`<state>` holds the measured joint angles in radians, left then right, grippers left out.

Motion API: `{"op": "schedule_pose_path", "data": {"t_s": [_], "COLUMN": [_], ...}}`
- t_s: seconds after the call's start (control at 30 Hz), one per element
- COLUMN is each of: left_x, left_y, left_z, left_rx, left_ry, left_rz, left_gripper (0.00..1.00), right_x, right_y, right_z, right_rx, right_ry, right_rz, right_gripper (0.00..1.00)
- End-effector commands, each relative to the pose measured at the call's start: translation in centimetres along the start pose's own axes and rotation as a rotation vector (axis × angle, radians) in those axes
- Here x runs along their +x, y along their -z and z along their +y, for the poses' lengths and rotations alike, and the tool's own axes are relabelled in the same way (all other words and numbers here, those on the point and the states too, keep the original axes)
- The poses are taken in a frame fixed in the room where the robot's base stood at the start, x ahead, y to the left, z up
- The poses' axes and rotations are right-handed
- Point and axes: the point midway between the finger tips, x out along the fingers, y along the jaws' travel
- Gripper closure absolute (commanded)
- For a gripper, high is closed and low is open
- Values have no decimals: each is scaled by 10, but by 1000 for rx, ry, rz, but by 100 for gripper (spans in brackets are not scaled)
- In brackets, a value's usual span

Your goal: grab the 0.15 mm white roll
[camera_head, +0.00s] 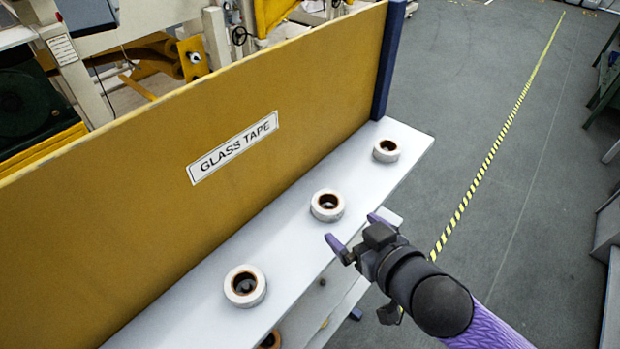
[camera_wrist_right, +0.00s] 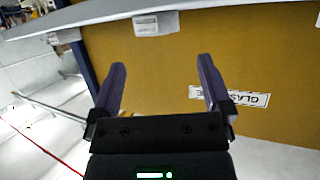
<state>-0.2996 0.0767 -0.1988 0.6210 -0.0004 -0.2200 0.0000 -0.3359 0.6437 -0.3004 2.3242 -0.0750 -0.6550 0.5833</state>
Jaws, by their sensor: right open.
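Three white tape rolls with brown cores lie flat on a white shelf (camera_head: 290,235): a near roll (camera_head: 247,301), a middle roll (camera_head: 329,217) and a far roll (camera_head: 385,158). No thickness marking is readable, so I cannot tell which is 0.15 mm. My right gripper (camera_head: 356,232) is open and empty, just right of the middle roll at the shelf's front edge, apart from it. In the right wrist view the right gripper (camera_wrist_right: 162,85) has its fingers spread, and a white roll (camera_wrist_right: 155,23) shows beyond them. My left gripper is not in view.
A yellow panel (camera_head: 310,110) with a "GLASS TAPE" sign (camera_head: 233,148) stands behind the rolls, ending at a blue post (camera_head: 388,60). A lower shelf (camera_head: 340,308) holds another roll, partly hidden. Open grey floor (camera_head: 470,100) with a striped line lies to the right.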

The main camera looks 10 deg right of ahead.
Motion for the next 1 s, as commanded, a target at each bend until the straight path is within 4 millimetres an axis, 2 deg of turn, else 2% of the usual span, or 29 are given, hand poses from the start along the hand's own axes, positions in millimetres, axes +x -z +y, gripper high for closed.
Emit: {"op": "schedule_pose_path", "data": {"t_s": [0.13, 0.27, 0.4, 0.5, 0.77, 1.0], "left_x": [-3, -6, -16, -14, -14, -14], "left_y": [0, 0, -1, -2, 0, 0], "left_z": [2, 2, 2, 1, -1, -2], "left_rx": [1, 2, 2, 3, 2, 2], "left_ry": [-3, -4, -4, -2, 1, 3], "left_rz": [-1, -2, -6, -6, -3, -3], "left_gripper": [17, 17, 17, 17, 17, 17], "right_x": [28, 47, 74, 91, 97, 96], "right_y": [3, 3, 10, 8, 6, 6], "right_z": [0, 0, 2, 2, 1, 1], "right_rx": [1, 1, -1, 0, -1, -1], "right_ry": [0, 0, -1, 0, 2, 1], "right_rz": [5, 4, 3, 2, 2, 1], "right_gripper": [0, 0, 0, 0, 0, 51]}}
